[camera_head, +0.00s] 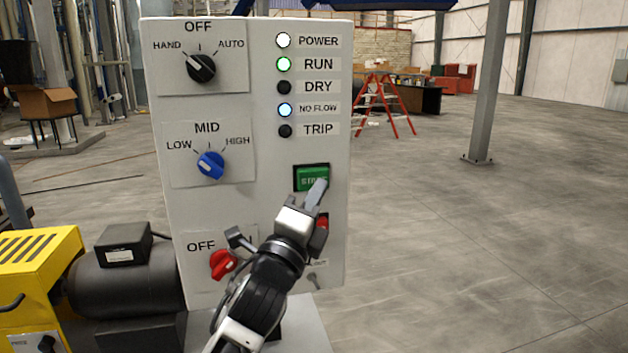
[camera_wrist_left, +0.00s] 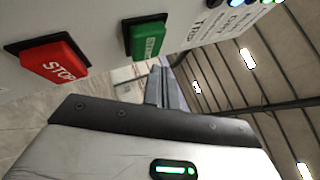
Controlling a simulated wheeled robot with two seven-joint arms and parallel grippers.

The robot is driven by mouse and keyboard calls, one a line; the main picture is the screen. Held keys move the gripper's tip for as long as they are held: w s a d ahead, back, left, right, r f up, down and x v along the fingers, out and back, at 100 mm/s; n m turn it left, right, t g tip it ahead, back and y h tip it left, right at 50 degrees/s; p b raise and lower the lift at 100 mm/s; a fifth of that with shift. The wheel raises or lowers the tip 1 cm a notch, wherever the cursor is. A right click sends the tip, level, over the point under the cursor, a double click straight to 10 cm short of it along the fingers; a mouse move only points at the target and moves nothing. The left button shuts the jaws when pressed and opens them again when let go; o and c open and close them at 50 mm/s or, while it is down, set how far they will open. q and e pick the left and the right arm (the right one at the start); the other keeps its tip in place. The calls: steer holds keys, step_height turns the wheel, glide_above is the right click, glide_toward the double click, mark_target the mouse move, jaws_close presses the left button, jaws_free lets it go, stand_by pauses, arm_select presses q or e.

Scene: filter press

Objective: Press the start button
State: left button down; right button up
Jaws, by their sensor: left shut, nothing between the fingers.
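The green start button (camera_head: 311,177) is on the right side of a white control panel (camera_head: 260,200), below the column of lamps. It also shows in the left wrist view (camera_wrist_left: 148,38), with the red stop button (camera_wrist_left: 55,62) beside it. My left gripper (camera_head: 319,186) is shut and empty. In the head view its fingertips overlap the lower right part of the start button. In the left wrist view the fingers (camera_wrist_left: 158,85) point towards the panel close to the start button; I cannot tell whether they touch it. My right gripper is not in view.
The panel also has a black selector knob (camera_head: 201,68), a blue knob (camera_head: 210,165) and a red switch (camera_head: 222,264). The POWER, RUN and NO FLOW lamps are lit. A yellow machine with a black motor (camera_head: 125,285) stands left. Open floor lies right.

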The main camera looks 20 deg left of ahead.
arm_select(q)
steer(key=s+d, duration=0.2)
steer(key=s, duration=0.1)
steer(key=shift+s+d, duration=0.2)
steer(key=shift+s, duration=0.1)
stand_by(0.7)
steer(key=s+f+n+g, duration=0.3)
steer(key=f+n, duration=0.2)
steer(key=f, duration=0.6)
steer(key=s+f+n+g, duration=0.3)
steer(key=s+f+n, duration=0.15)
steer(key=f, duration=0.75)
steer(key=s+d+f+n+g, duration=0.1)
steer(key=s+f+n+g, duration=0.5)
steer(key=s+f+n, duration=0.4)
steer(key=s+f, duration=0.5)
steer(key=shift+f+n+h, duration=0.25)
steer(key=shift+n+h, duration=0.1)
steer(key=shift+h, duration=0.05)
